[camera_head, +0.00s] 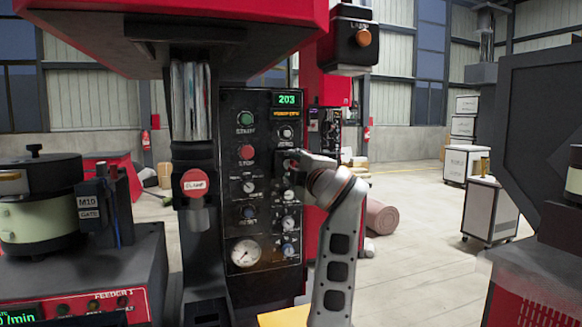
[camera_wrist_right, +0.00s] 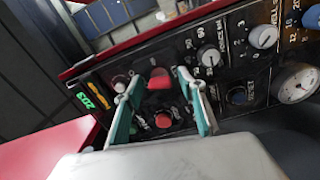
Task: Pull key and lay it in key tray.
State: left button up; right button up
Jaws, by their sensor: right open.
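The key (camera_wrist_right: 160,78) shows its red head on the black control panel in the right wrist view. My right gripper (camera_wrist_right: 157,77) is open, with one finger on each side of the key and a gap to it. In the head view my right gripper (camera_head: 293,158) is at the panel's right column, below the zero knob, and hides the key there. I cannot make out a key tray for certain. My left gripper is not in view.
The control panel (camera_head: 262,212) carries several knobs and a gauge. The red stop button (camera_head: 247,152) lies close left of my gripper, and it shows near my fingers in the wrist view (camera_wrist_right: 163,120). A yellow-orange surface (camera_head: 284,317) shows at the bottom.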

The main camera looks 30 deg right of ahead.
dwell(0.4)
grip_shut()
jog(key=shift+v, duration=3)
